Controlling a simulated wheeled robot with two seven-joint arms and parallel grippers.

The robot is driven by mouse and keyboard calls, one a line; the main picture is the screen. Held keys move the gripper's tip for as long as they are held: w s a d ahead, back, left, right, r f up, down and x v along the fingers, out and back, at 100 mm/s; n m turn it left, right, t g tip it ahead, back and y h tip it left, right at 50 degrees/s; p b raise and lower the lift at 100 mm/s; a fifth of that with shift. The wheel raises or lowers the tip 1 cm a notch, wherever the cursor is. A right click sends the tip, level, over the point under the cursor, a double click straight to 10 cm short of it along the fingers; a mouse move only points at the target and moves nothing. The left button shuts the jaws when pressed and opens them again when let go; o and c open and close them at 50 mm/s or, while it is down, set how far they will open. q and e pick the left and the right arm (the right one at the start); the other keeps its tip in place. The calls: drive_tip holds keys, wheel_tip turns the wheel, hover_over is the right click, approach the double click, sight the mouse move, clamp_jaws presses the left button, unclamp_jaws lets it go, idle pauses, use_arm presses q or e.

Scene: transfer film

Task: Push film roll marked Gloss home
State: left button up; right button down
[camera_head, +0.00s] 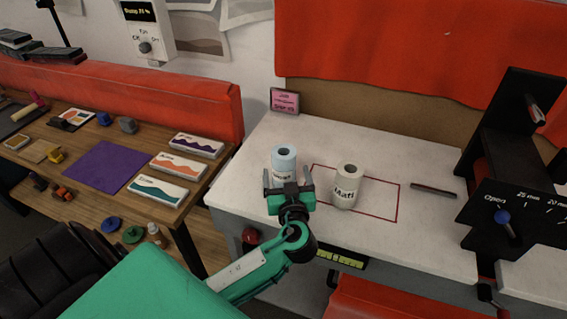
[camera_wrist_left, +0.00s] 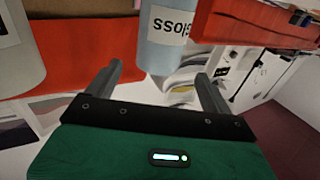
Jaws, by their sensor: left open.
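The film roll marked Gloss (camera_head: 284,158) is light blue and stands upright on the white worktop, its lower part hidden by my left gripper. In the left wrist view the Gloss roll (camera_wrist_left: 163,38) shows upside down, its label readable, beyond the gap between the fingers. My left gripper (camera_head: 288,177) is open, in front of the roll, its fingers to either side in the picture. Both fingers of the left gripper (camera_wrist_left: 160,76) show empty in the wrist view; I cannot tell whether they touch the roll. My right gripper is not in view.
A cream roll marked Matt (camera_head: 346,187) stands close by on the right, inside a red outline. A dark bar (camera_head: 433,190) lies farther right. A black machine (camera_head: 510,160) with a blue-knobbed lever stands at the right edge. A wooden table (camera_head: 75,170) with boxes is left.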

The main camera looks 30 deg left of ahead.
sight(283, 151)
use_arm(q)
drive_tip(key=p+x, duration=0.1)
drive_tip(key=x, duration=0.3)
drive_tip(key=shift+w+a+f, duration=0.1)
drive_tip(key=shift+w, duration=0.05)
drive_tip(key=shift+w+a, duration=0.1)
drive_tip(key=shift+w+a+r+p, duration=0.4)
drive_tip(key=shift+w+p, duration=0.15)
drive_tip(key=shift+p, duration=0.15)
drive_tip(key=p+x, duration=0.1)
drive_tip(key=x, duration=0.2)
drive_tip(key=shift+w+f+p, duration=0.15)
drive_tip(key=shift+f+p, duration=0.05)
drive_tip(key=shift+p, duration=0.1)
drive_tip(key=shift+w+a+f, duration=0.1)
drive_tip(key=shift+w+a, duration=0.05)
drive_tip(key=shift+c, duration=0.4)
drive_tip(key=c, duration=1.1)
drive_tip(key=shift+c, duration=0.5)
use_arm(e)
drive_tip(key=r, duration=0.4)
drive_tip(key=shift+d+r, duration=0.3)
